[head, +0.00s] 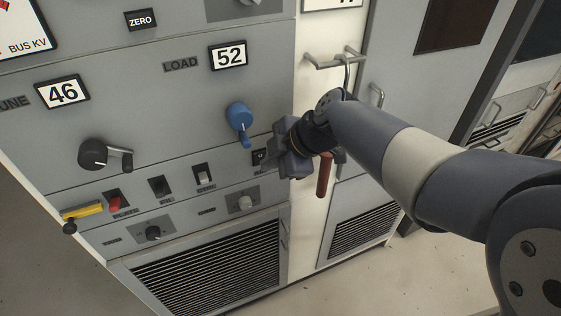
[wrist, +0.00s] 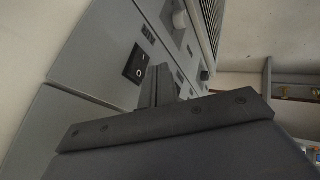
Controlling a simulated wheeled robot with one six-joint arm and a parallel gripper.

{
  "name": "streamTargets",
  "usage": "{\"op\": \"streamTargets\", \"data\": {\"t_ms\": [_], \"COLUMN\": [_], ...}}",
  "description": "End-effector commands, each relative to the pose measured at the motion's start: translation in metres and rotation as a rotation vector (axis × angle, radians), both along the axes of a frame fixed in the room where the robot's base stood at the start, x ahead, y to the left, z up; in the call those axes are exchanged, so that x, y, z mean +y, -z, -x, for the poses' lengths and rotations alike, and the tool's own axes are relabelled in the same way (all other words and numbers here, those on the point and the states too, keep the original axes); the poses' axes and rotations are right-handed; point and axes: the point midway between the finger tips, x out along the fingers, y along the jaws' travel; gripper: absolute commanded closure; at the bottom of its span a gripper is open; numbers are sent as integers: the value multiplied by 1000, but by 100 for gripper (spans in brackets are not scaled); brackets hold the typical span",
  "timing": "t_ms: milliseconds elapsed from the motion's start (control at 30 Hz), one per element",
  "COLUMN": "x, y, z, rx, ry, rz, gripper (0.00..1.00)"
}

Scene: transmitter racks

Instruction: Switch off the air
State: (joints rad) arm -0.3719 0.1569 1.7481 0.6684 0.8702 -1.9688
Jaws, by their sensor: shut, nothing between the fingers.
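A black rocker switch (head: 258,157) sits at the right end of the switch row, partly hidden by my gripper in the head view. The wrist view shows the rocker (wrist: 134,63) with white I and O marks, just left of the fingers. Which side is pressed in, I cannot tell. My gripper (head: 272,161) is shut and empty, close to the panel beside this rocker. In the wrist view the closed fingers (wrist: 161,87) appear just right of the rocker; contact is not clear.
Left along the row are a white-lit rocker (head: 203,174), a black rocker (head: 159,187) and a red rocker (head: 115,201). A blue knob (head: 239,117) sits above. A red handle (head: 324,175) hangs behind my wrist. A yellow lever (head: 83,211) sticks out left.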

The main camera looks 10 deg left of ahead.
Motion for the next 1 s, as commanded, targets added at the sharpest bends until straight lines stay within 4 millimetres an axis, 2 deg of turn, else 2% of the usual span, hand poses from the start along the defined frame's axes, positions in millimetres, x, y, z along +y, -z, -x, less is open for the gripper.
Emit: {"op": "streamTargets", "data": {"t_ms": [200,1000], "x": [7,12], "y": [-2,-5], "z": [-11,-19], "rx": [1,58], "ry": [0,-2], "rz": [0,34], "gripper": [100,100]}}
